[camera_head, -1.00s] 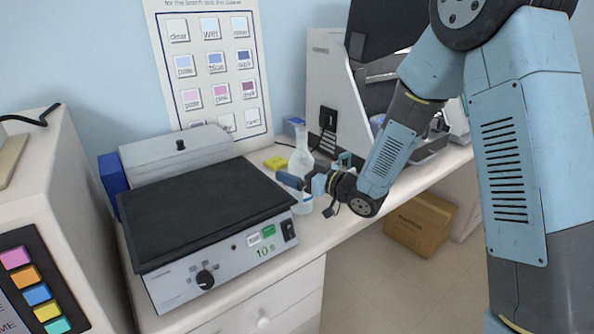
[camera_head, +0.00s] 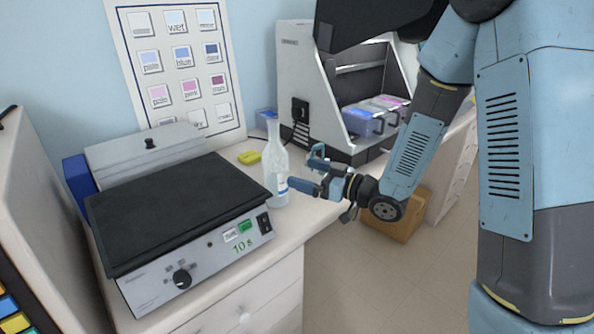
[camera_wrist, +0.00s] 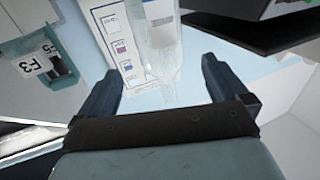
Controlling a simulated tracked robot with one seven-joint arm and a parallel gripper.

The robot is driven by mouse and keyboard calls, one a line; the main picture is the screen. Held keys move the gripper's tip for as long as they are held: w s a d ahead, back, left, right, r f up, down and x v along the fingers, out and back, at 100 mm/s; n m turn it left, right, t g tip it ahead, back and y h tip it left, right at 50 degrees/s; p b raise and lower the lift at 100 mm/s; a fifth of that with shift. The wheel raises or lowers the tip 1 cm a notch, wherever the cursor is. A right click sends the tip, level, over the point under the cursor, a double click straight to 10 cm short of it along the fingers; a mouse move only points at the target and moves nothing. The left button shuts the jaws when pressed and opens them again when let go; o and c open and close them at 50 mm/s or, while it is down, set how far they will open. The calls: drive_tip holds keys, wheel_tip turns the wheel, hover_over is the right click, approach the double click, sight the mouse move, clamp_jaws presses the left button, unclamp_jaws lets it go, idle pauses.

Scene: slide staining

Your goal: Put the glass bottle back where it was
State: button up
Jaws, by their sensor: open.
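The clear glass bottle (camera_head: 275,168), with a narrow neck and a small label low on its body, stands upright on the white counter (camera_head: 318,220), beside the right end of the black-topped heating device (camera_head: 185,210). My gripper (camera_head: 302,168) is open at the bottle's right side, with its lower finger near the bottle's right edge. I cannot tell whether that finger touches it. In the wrist view the bottle (camera_wrist: 163,50) shows beyond and between the spread fingers of my gripper (camera_wrist: 161,68), which hold nothing.
A wall chart (camera_head: 180,70) hangs behind. A cardboard box (camera_head: 402,218) is on the floor.

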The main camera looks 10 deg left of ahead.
drive_tip(key=w+d+r+m+t+h, duration=0.2)
drive_tip(key=w+d+r+h, duration=0.15)
drive_tip(key=d, duration=0.25)
drive_tip(key=w+d+r+m+t+h, duration=0.2)
drive_tip(key=d+r+h, duration=0.1)
drive_tip(key=d+h, duration=0.25)
drive_tip(key=s+d+r+m+h, duration=0.2)
drive_tip(key=d+h, duration=0.1)
drive_tip(key=d, duration=0.2)
drive_tip(key=s+d+r+m+h, duration=0.2)
drive_tip(key=d+r, duration=0.1)
drive_tip(key=d, duration=0.3)
drive_tip(key=s+d+r+m+g+h, duration=0.1)
drive_tip(key=s+d+m+g, duration=0.1)
drive_tip(key=s, duration=0.9)
drive_tip(key=s+d+r+m+g+h, duration=0.1)
drive_tip(key=s+d+r+m+g, duration=0.1)
drive_tip(key=s, duration=1)
drive_tip(key=d+m+g, duration=0.1)
drive_tip(key=d, duration=0.1)
drive_tip(key=shift+d+r+h, duration=0.25)
drive_tip(key=shift+d+h, duration=0.05)
drive_tip(key=shift+d, duration=0.05)
drive_tip(key=shift+c, duration=0.3)
